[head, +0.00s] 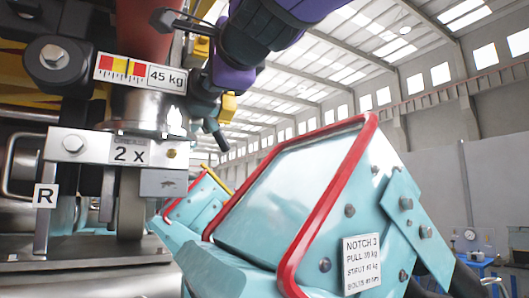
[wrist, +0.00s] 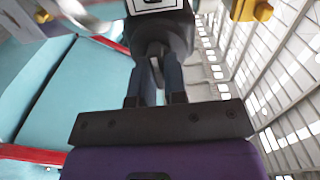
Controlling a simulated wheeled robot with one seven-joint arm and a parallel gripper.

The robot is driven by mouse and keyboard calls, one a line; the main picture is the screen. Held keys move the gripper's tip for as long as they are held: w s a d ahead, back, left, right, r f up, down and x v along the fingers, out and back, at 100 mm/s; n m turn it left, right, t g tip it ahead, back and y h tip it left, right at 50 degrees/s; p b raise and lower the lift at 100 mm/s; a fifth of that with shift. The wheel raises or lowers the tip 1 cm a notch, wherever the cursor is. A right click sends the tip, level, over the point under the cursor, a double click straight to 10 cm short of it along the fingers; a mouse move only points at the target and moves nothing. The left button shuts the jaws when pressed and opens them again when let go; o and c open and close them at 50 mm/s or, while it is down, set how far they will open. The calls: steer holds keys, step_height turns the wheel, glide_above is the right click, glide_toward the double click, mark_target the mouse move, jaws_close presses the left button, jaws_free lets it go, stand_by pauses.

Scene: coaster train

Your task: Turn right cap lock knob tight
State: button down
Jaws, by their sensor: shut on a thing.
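In the wrist view, a dark grey knob (wrist: 160,33) with a white label on top is at the top middle. My gripper (wrist: 155,82) reaches up to it. Its two dark blue fingers are shut on the knob's narrow stem, one on either side. In the head view, the black and purple end of my arm (head: 235,76) comes down from the top right beside the red column. My fingertips and their hold on the knob cannot be made out there. How tight the knob is cannot be seen.
A pale blue train car (head: 290,190) with red edging (head: 341,185) fills the lower right. A "45 kg" gauge plate (head: 140,72) sits above. Open hall space lies at right.

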steer(key=shift+m, duration=0.5)
steer(key=c, duration=1.2)
jaws_free()
steer(key=shift+a, duration=0.1)
steer(key=shift+o, duration=0.2)
steer(key=v, duration=1.1)
steer(key=shift+w+a, duration=0.1)
